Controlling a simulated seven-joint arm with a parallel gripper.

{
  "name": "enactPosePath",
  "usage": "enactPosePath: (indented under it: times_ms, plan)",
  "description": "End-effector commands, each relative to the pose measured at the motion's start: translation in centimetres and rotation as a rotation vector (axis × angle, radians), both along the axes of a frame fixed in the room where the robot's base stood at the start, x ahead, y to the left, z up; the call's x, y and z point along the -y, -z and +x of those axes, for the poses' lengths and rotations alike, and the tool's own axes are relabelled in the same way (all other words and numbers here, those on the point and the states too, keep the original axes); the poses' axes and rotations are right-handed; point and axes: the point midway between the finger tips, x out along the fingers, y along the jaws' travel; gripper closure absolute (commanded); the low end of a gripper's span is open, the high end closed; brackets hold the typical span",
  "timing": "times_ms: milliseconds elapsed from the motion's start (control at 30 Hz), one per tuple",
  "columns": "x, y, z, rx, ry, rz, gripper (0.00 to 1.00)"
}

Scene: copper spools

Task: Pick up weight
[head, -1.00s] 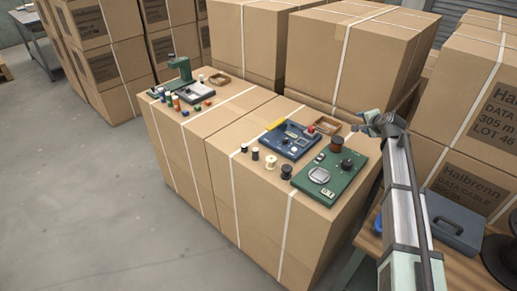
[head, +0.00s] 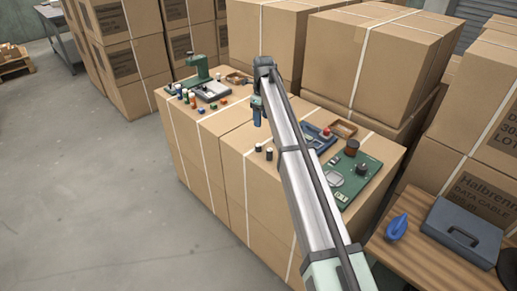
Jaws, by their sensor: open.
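My gripper (head: 257,115) hangs pointing down at the end of my raised arm, over the middle of the carton tops. It is open, and nothing shows between its fingers. I cannot tell for sure which thing is the weight. A dark round piece (head: 361,169) sits on the green board (head: 368,183) at the right, well to the right of my gripper. A brown cylinder (head: 352,147) stands at that board's back edge.
A green stand (head: 197,69), a grey tray (head: 212,91) and several small coloured pieces are on the left carton top. Taller cartons (head: 360,60) rise behind. A wooden table (head: 425,240) at the right holds a blue-grey case (head: 461,231) and a blue object (head: 397,227).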

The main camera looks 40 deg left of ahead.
Motion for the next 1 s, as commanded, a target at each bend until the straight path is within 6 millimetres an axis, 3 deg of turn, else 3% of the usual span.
enactPosePath:
  times_ms: [267,700,1000]
  plan:
    - [-0.6,0.7,-1.2,-0.006,0.041,-0.034,0.41]
    - [-0.6,7.4,-1.1,-0.006,0.038,-0.032,0.41]
    - [-0.6,9.1,-1.1,-0.006,0.038,-0.031,0.41]
